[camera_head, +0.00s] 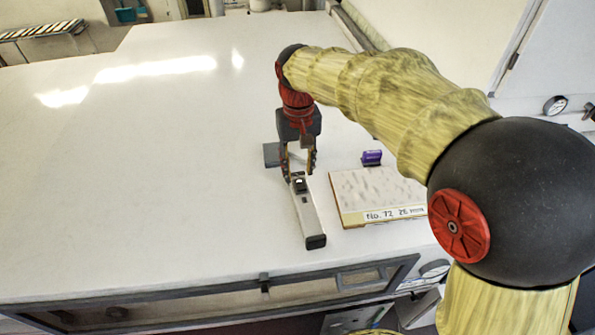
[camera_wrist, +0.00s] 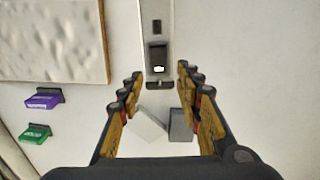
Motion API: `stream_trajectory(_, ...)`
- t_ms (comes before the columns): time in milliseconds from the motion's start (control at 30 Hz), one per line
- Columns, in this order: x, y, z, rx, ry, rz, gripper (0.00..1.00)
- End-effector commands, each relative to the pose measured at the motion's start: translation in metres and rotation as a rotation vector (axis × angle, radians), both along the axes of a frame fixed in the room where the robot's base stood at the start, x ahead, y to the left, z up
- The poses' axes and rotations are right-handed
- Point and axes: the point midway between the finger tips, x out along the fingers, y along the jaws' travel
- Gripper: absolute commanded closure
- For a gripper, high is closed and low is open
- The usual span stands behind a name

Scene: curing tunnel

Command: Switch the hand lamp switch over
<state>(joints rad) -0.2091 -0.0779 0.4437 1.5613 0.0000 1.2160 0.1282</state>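The hand lamp (camera_head: 308,213) is a long grey bar with a dark end cap, lying on the white bench top in the head view. Its switch (camera_head: 299,185) is a small black rocker near the far end, by my gripper (camera_head: 300,172). In the wrist view the lamp (camera_wrist: 157,32) runs down from the top edge, and the switch (camera_wrist: 158,58) shows a bright white patch on its lower part. My gripper (camera_wrist: 160,86) is open, its fingers apart to either side of the lamp's end and switch. Nothing is between the fingertips except that end below; whether they touch it is unclear.
A board (camera_head: 378,195) labelled "No. 72 26" lies right of the lamp. A purple block (camera_head: 371,157) stands behind it; a green block (camera_wrist: 35,134) shows in the wrist view. A grey plate (camera_head: 271,154) lies behind my gripper. The bench's left side is clear.

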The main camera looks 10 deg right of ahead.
Motion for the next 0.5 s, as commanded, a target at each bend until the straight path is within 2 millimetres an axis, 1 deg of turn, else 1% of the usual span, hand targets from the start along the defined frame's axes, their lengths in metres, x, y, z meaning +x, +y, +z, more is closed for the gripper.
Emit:
stream_trajectory(100,0.0,0.0,-0.013,0.0,0.0,0.0,0.65)
stream_trajectory(200,0.0,0.0,-0.02,0.0,0.0,0.0,0.65)
stream_trajectory(500,0.0,0.0,-0.023,0.0,-0.002,0.0,0.65)
